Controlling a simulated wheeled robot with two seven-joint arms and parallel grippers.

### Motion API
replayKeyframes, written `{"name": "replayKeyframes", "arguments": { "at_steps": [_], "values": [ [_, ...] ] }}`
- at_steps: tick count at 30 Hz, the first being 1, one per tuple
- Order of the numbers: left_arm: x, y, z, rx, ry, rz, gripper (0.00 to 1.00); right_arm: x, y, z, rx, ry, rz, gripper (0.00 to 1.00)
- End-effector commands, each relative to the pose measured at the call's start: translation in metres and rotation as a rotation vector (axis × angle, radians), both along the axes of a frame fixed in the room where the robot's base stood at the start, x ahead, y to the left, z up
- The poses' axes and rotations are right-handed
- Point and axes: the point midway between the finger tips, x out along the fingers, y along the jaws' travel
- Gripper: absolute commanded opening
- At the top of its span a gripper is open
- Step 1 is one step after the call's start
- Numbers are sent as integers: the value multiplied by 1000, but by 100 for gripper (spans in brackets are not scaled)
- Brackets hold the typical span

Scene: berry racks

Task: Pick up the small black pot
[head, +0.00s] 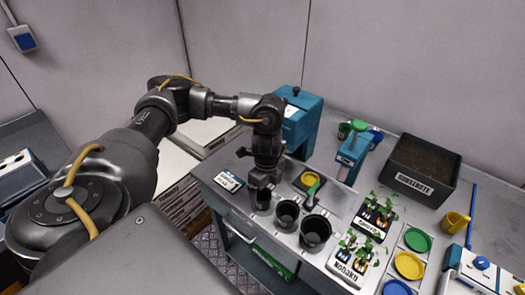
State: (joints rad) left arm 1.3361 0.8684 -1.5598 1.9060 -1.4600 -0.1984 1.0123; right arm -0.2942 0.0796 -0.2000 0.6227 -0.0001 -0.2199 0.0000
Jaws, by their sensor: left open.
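Several black pots stand in a row along the front of the grey bench, growing in size to the right. The small black pot (263,204) is at the left end, partly hidden by my left gripper (262,187). My left gripper points down, is open, and its fingers are at the small pot's rim; whether they touch it I cannot tell. The middle pot (287,213) and the large pot (315,233) stand to the right. My right gripper is not in view.
Behind the row are a yellow disc (310,178) and a green-handled tool (313,192). Seedling trays (375,216) stand to the right. A dark box of substrate (422,170) and a teal box (302,117) are at the back. A label card (229,182) lies left of the gripper.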

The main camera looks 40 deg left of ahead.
Motion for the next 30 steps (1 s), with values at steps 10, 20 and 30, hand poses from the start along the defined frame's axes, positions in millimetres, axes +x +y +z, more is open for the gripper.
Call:
{"name": "replayKeyframes", "arguments": {
  "at_steps": [10, 20, 30],
  "values": [
    [-7, 1, -43, 0, 4, 2, 96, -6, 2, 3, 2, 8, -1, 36],
    [-6, 1, -48, 0, 1, 1, 95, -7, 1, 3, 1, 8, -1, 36],
    [-6, 1, -48, 0, 1, 1, 50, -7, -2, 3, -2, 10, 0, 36]
  ]
}}
